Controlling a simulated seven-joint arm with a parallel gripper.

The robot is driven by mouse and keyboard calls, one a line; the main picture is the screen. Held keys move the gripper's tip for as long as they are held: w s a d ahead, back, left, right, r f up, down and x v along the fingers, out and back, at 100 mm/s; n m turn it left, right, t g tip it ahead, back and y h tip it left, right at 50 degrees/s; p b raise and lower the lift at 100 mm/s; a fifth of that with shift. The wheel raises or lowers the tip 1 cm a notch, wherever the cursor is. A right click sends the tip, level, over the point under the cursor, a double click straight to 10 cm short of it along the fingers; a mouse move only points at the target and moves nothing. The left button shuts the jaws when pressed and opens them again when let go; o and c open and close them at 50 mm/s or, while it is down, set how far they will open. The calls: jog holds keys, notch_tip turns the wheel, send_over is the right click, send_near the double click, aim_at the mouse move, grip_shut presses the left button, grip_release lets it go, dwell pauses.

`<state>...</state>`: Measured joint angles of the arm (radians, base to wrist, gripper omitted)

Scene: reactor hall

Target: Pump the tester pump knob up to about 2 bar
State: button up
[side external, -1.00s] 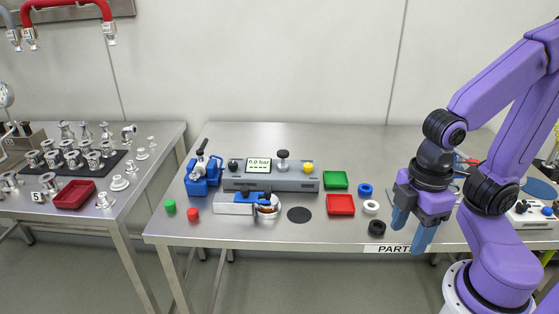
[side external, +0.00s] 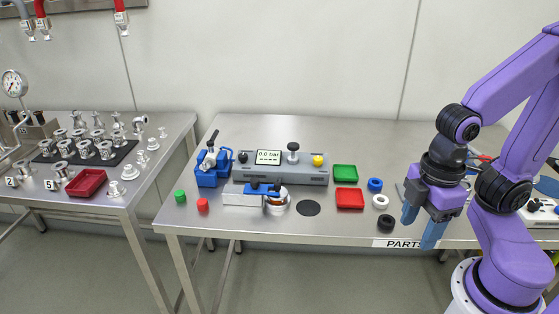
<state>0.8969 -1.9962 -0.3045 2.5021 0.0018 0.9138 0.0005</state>
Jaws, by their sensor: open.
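The tester (side external: 300,174) is a grey box on the steel table, left of my gripper. Its small screen (side external: 268,157) reads 0.0 bar. A dark round knob (side external: 293,147) on a metal stem stands upright on top, right of the screen. A yellow knob (side external: 318,160) sits at its right end and a small black knob (side external: 243,157) at its left end. Which knob is the pump is not labelled; the stemmed one looks like a plunger. My gripper (side external: 420,232) has blue fingers, open and empty, pointing down near the table's front edge, apart from the tester.
A blue clamp device (side external: 211,168) stands left of the tester, and a white-and-blue fixture (side external: 245,197) in front. The table (side external: 380,145) behind is clear.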

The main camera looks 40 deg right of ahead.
dwell(0.6)
jog(key=shift+w+a, duration=0.15)
jog(key=c, duration=0.9)
jog(key=w+a+r+m, duration=0.1)
jog(key=w, duration=0.3)
jog(key=w+a+r+m, duration=0.1)
jog(key=w+a, duration=0.1)
jog(key=w, duration=0.2)
jog(key=w+a+r+m, duration=0.1)
jog(key=w+a+m, duration=0.1)
jog(key=w, duration=0.2)
jog(key=shift+w+r, duration=0.25)
grip_shut()
jog(key=m, duration=1.2)
send_over(293, 145)
jog(key=shift+d+f, duration=0.15)
jog(key=shift+f, duration=2.6)
jog(key=shift+f, duration=2.15)
